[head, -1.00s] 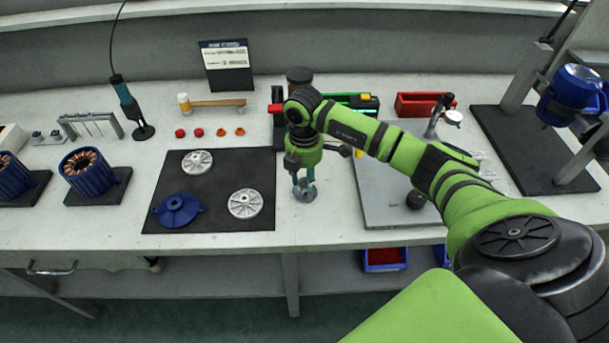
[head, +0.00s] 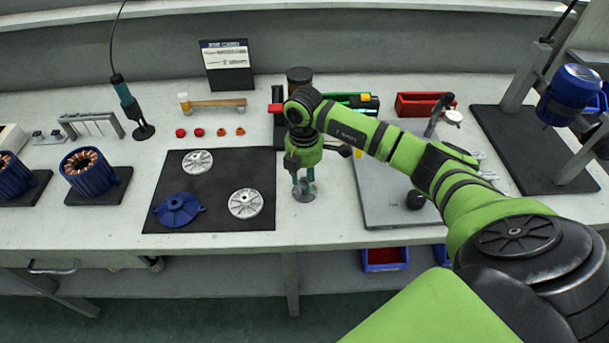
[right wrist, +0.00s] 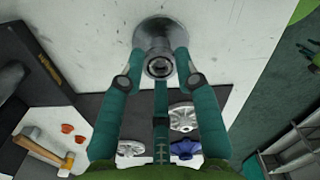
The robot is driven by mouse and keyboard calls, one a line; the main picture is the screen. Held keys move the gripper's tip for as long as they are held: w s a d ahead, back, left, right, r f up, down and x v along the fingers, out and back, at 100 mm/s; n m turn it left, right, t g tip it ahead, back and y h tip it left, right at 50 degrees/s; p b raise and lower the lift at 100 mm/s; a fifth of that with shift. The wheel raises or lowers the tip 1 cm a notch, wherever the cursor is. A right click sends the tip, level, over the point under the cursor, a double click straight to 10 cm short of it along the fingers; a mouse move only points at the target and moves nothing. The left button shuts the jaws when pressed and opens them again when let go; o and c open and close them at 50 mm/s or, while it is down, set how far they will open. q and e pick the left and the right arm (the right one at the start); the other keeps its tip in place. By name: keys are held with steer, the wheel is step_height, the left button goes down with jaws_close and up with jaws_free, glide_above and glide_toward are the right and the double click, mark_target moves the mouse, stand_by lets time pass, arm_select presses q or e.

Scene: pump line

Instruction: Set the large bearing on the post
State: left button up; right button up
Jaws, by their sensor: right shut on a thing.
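My right gripper (head: 304,183) points straight down at the post on the bench, beside the black mat. In the right wrist view its teal fingers (right wrist: 160,80) close around a small grey metal ring, the large bearing (right wrist: 159,67). The round metal base of the post (head: 305,196) shows just below the fingertips, and its disc (right wrist: 152,33) also shows behind the bearing in the right wrist view. The bearing lines up closely with the post. I cannot tell whether it sits on the post or just above it. My left gripper is not in view.
The black mat (head: 225,212) to the left holds two silver discs (head: 245,203) and a blue flanged cover (head: 178,209). A grey plate (head: 370,200) lies to the right. A hammer (head: 215,103) and red and orange caps lie farther back.

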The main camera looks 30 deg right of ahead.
steer(key=shift+f, duration=0.25)
steer(key=o, duration=1)
steer(key=shift+o, duration=1.3)
steer(key=shift+r, duration=0.15)
step_height(320, 180, up, 6)
steer(key=p, duration=0.5)
